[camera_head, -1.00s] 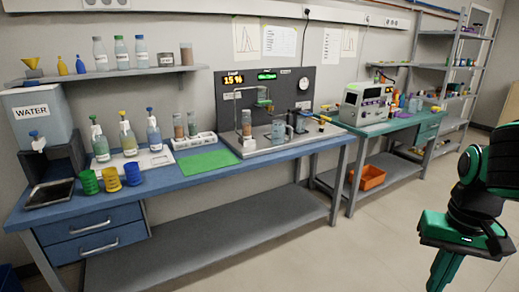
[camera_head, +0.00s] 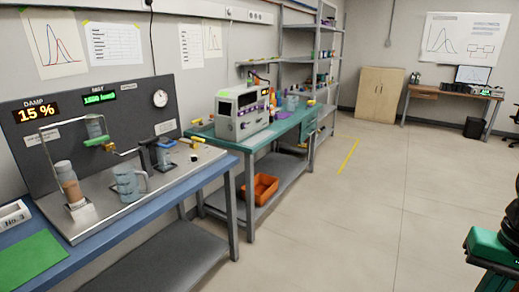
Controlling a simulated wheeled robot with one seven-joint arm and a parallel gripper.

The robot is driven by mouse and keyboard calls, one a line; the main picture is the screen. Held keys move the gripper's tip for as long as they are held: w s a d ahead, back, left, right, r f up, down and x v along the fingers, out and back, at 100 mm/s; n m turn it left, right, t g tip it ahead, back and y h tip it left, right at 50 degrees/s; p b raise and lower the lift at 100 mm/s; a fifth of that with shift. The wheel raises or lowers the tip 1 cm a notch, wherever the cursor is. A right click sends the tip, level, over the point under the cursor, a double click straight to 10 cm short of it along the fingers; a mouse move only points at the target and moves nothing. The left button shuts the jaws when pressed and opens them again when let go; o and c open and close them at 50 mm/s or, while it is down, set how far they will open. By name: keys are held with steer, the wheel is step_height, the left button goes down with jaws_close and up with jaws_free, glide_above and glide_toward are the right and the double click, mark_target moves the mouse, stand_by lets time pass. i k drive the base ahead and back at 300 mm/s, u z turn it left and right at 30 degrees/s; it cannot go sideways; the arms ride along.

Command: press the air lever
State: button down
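A steel rig with a dark back panel (camera_head: 60,135) stands on the blue bench at the left. Its displays read "15 %" and a green value, with a round gauge (camera_head: 160,98) beside them. A green-handled valve (camera_head: 98,143) and small yellow fittings sit low on the panel. A dark upright piece (camera_head: 146,158) stands to their right, and a yellow-ended part (camera_head: 195,142) is at the rig's right end. I cannot tell which of these is the air lever. Only part of my green and black arm shows at the lower right edge, far from the rig; my gripper is out of view.
A glass beaker (camera_head: 127,184) and a brown-filled tube (camera_head: 70,183) stand on the rig. A green mat (camera_head: 32,262) lies at its left. A grey instrument (camera_head: 241,114) stands on the teal bench, with an orange crate (camera_head: 262,187) below. Open floor lies right of the benches.

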mark_target(194, 138)
steer(key=z, duration=0.1)
steer(key=i, duration=2.55)
steer(key=u, duration=1.4)
steer(key=i, duration=0.85)
steer(key=u, duration=0.55)
